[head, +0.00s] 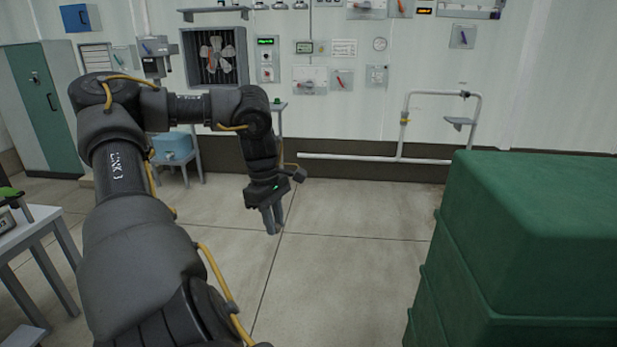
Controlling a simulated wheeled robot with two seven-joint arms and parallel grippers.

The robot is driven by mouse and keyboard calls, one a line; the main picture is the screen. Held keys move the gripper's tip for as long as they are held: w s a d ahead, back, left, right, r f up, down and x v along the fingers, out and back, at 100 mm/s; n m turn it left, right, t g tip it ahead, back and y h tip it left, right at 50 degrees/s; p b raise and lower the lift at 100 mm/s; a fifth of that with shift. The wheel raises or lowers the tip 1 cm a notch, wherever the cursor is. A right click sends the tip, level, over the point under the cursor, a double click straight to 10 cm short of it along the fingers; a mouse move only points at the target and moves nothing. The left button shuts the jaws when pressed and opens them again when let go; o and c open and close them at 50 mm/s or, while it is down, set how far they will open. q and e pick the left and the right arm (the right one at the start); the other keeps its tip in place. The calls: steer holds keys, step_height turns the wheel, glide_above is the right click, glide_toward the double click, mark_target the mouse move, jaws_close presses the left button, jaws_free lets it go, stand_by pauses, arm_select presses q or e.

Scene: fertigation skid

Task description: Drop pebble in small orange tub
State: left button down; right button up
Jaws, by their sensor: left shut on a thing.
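My left gripper (273,222) hangs pointing down at the end of my left arm, over open floor in the middle of the head view. Its fingers are shut. The thing between them is too small or too hidden to make out, so I cannot see the pebble itself. No small orange tub shows in this view. My right gripper is not in view.
A large green stacked block (530,240) fills the right side. A white table (30,232) stands at the left edge, near a green cabinet (42,105). A blue box (172,146) sits on a small stand by the back wall. The floor (345,260) in the middle is clear.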

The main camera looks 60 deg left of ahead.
arm_select(q)
steer(key=d+f+m, duration=0.2)
steer(key=d+f, duration=0.5)
steer(key=f, duration=0.4)
steer(key=w+d+f+m+g, duration=0.1)
steer(key=d+f+m, duration=0.2)
steer(key=d, duration=0.3)
steer(key=w+d+f+m, duration=0.2)
steer(key=d, duration=0.3)
steer(key=w+d+r+m, duration=0.2)
steer(key=w+d+m, duration=0.35)
steer(key=d, duration=0.45)
steer(key=w+d+r+m+g, duration=0.1)
steer(key=w+d+r+m, duration=0.4)
steer(key=r, duration=0.5)
steer(key=shift+w+d+r+y, duration=0.2)
steer(key=shift+w+d+y, duration=0.2)
steer(key=shift+d, duration=0.6)
